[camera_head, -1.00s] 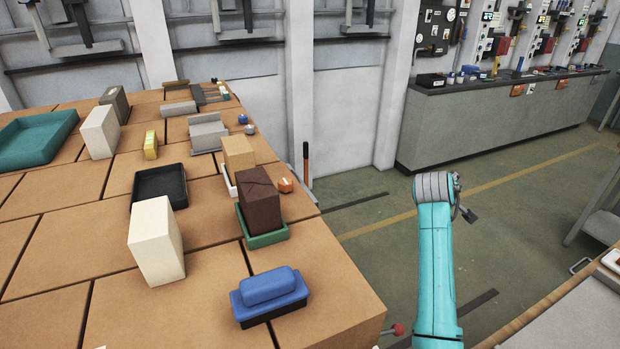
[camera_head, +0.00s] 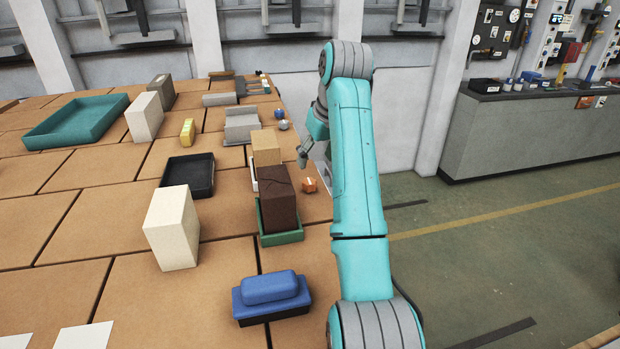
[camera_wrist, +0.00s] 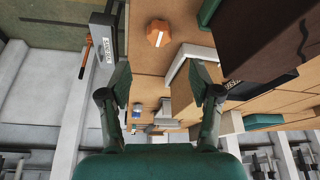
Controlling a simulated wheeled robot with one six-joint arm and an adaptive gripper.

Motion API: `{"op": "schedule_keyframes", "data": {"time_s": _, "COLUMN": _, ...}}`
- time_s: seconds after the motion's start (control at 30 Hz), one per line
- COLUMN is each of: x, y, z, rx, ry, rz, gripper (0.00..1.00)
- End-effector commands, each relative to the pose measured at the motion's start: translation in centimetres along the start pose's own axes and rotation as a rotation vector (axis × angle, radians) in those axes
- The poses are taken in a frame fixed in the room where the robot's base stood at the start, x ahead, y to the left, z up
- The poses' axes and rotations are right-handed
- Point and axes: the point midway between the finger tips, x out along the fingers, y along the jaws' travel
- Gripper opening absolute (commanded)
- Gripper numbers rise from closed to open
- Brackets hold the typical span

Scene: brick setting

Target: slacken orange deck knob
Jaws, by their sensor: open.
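The orange deck knob (camera_head: 309,185) sits on the brown deck near its right edge, just right of the dark brown block. In the wrist view the knob (camera_wrist: 158,33) shows at top centre with a white line across its top. My gripper (camera_wrist: 160,85) is open and empty, its two fingers spread wide. The knob lies beyond the fingertips, roughly centred between them, and is not touched. In the head view my gripper (camera_head: 302,158) hangs above the deck edge, just behind the knob, partly hidden by my arm.
The dark brown block (camera_head: 287,197) in a green tray (camera_head: 283,238) and a tan block (camera_head: 265,147) stand close to the knob's left. A blue-topped item (camera_head: 270,288) lies in front. A labelled grey bar (camera_wrist: 106,45) shows in the wrist view. Open floor lies right.

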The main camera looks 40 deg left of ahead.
Motion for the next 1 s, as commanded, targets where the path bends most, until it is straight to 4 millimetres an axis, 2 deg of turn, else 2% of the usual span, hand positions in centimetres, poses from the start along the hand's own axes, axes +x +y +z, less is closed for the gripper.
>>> {"op": "schedule_keyframes", "data": {"time_s": 0.3, "x": 5.7, "y": 0.1, "z": 0.1, "rx": 0.000, "ry": -0.001, "rz": 0.000, "gripper": 0.63}}
{"op": "schedule_keyframes", "data": {"time_s": 0.5, "x": 8.2, "y": 0.1, "z": 0.1, "rx": 0.000, "ry": -0.001, "rz": 0.001, "gripper": 0.63}}
{"op": "schedule_keyframes", "data": {"time_s": 0.7, "x": 9.0, "y": 0.1, "z": 0.0, "rx": 0.000, "ry": 0.001, "rz": 0.002, "gripper": 0.63}}
{"op": "schedule_keyframes", "data": {"time_s": 0.93, "x": 9.0, "y": 0.1, "z": 0.0, "rx": 0.000, "ry": 0.001, "rz": 0.002, "gripper": 0.63}}
{"op": "schedule_keyframes", "data": {"time_s": 0.97, "x": 9.0, "y": 0.1, "z": 0.0, "rx": 0.000, "ry": 0.001, "rz": 0.002, "gripper": 0.58}}
{"op": "schedule_keyframes", "data": {"time_s": 1.0, "x": 9.0, "y": 0.1, "z": 0.0, "rx": 0.000, "ry": 0.001, "rz": 0.002, "gripper": 0.48}}
